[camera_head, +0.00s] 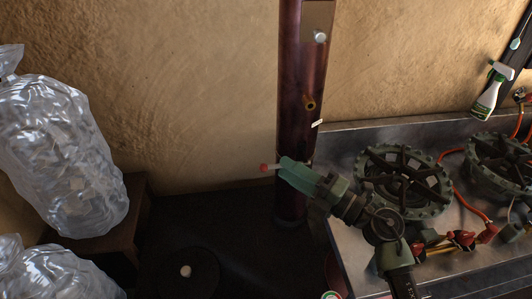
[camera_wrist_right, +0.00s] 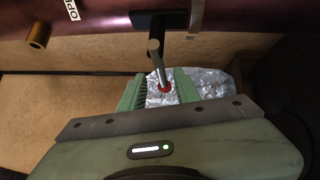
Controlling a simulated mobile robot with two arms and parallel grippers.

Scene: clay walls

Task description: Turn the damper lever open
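The damper lever is a thin metal rod with a red tip (camera_head: 264,167) on the dark red flue pipe (camera_head: 290,60). In the wrist view the lever (camera_wrist_right: 157,62) comes off a dark mount on the pipe, its red end toward my gripper. My right gripper (camera_head: 284,168) is at the lever, covering part of it in the head view. In the wrist view its green fingers (camera_wrist_right: 160,88) are apart, with the red end between them; contact is unclear. A white label (camera_wrist_right: 71,9) reading "OPE", partly cut off, is on the pipe near a brass peg (camera_wrist_right: 38,36). My left gripper is not in view.
A metal counter (camera_head: 350,200) with two burners (camera_head: 403,182) and orange hoses stands right of the pipe. Clear plastic bags (camera_head: 65,150) sit at left on a brown stand. A spray bottle (camera_head: 488,95) is at upper right. The clay wall is behind the pipe.

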